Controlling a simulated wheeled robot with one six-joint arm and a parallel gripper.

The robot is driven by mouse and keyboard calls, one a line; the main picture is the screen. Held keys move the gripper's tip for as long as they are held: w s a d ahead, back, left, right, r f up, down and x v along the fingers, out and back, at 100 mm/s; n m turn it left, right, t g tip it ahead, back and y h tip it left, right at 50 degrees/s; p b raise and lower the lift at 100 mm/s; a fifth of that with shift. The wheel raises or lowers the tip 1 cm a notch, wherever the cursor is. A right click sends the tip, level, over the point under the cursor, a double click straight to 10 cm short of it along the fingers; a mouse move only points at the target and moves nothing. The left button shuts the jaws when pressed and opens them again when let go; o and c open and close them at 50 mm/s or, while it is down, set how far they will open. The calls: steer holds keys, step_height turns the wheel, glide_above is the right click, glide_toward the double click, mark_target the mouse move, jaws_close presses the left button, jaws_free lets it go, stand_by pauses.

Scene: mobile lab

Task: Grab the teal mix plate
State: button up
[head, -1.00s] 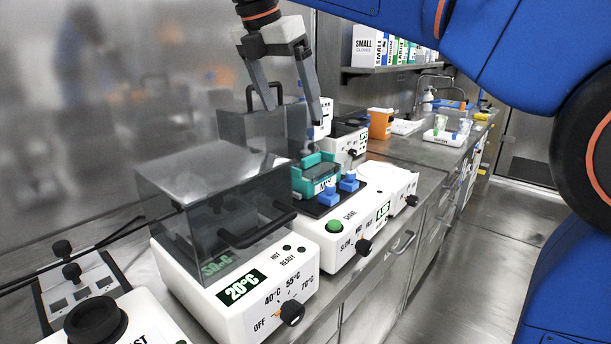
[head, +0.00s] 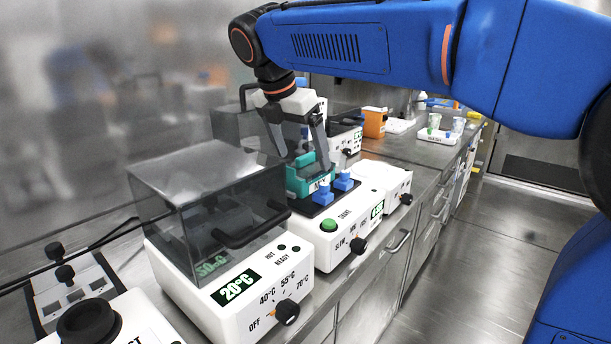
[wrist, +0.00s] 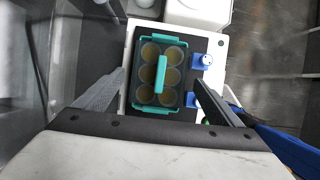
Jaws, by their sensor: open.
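The teal mix plate (head: 301,184) sits on the dark platform of the white shaker (head: 345,229). In the wrist view the teal plate (wrist: 159,72) has a teal frame, a central grip bar and several round wells with yellowish contents. My gripper (head: 306,156) is open above the plate, pointing down, with its fingers close to the plate's top in the head view. In the wrist view my gripper (wrist: 160,84) has one finger to each side of the plate, apart from it. Part of the plate is hidden behind a finger in the head view.
Blue clamps (head: 323,194) stand at the plate's right side on the shaker. A heater (head: 240,290) with a clear grey lid and handle stands in front left. An orange container (head: 374,122) and a white tray (head: 436,136) stand further back. The floor at right is clear.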

steer(key=shift+x, duration=1.9)
steer(key=shift+w+d, duration=0.1)
steer(key=shift+w, duration=0.1)
steer(key=shift+c, duration=0.3)
steer(key=c, duration=0.9)
steer(key=shift+r, duration=0.1)
steer(key=shift+c, duration=0.2)
